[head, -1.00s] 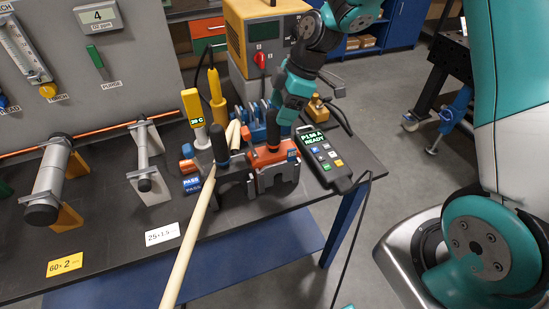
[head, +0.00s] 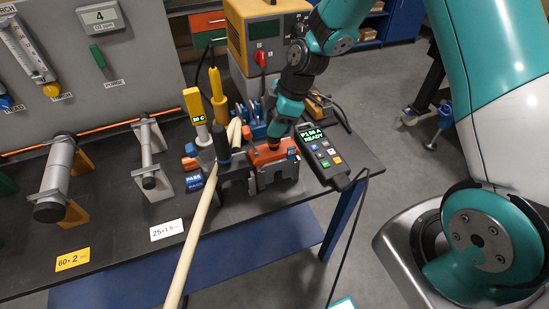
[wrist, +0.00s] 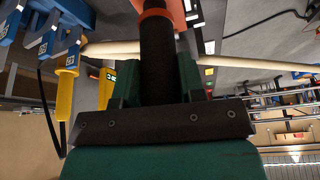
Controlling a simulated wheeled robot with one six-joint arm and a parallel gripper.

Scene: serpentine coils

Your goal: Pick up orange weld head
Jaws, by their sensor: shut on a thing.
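The orange weld head (head: 268,156) stands upright near the right part of the dark bench, with a grey clamp-like lower part. Its orange body also shows at the top of the wrist view (wrist: 178,12). Its black handle (wrist: 157,55) runs down between my fingers in the wrist view. My gripper (head: 277,129) comes from above and is shut on this handle, hiding most of it in the head view. I cannot tell any gap between the weld head and the bench.
A similar dark tool with a black handle (head: 222,145) stands just left. A pale rod (head: 193,245) crosses the front edge. A handheld display (head: 322,152) lies close right. A yellow gauge (head: 195,103) and the orange power unit (head: 262,45) stand behind.

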